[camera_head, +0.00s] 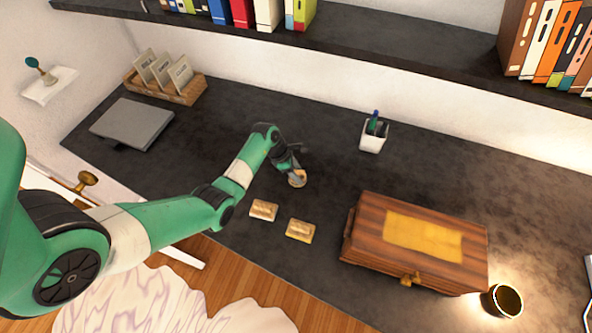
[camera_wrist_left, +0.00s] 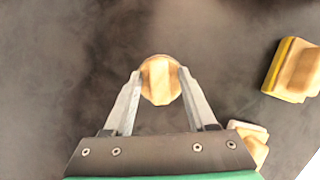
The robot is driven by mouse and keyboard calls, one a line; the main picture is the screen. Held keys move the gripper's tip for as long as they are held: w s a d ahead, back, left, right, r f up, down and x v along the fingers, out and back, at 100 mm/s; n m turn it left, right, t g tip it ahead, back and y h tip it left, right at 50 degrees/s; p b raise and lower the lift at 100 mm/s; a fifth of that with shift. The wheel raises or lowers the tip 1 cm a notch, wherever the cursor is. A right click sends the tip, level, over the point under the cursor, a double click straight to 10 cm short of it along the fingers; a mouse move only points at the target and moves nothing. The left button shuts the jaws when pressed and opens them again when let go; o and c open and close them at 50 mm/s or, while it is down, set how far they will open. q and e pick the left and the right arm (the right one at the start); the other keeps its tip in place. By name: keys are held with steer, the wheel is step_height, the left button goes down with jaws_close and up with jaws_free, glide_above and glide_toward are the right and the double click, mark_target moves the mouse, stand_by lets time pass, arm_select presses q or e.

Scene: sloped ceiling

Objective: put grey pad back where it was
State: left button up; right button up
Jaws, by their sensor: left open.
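My left gripper (camera_head: 296,172) is open over the dark desk. Its fingers stand either side of a small round wooden piece (camera_wrist_left: 160,82); in the head view the piece (camera_head: 297,180) is partly covered by the gripper. I cannot tell whether the fingers touch it, and its underside is hidden. Two wooden-backed blocks lie nearer the front edge: one with a pale edge (camera_head: 263,210), one with a yellow edge (camera_head: 299,231). In the left wrist view the yellow-edged block (camera_wrist_left: 293,70) is at right; the pale-edged one (camera_wrist_left: 250,140) is partly hidden. I cannot tell which is the grey pad.
A wooden box (camera_head: 415,245) stands to the right, with a dark cup (camera_head: 502,300) beside it. A white pen holder (camera_head: 373,138) stands behind. A flat grey item (camera_head: 133,123) and a card tray (camera_head: 166,90) lie at left. A bookshelf (camera_head: 380,42) runs above.

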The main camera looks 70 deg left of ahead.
arm_select(q)
steer(key=p+v, duration=0.3)
steer(key=v, duration=0.9)
steer(key=shift+r, duration=0.15)
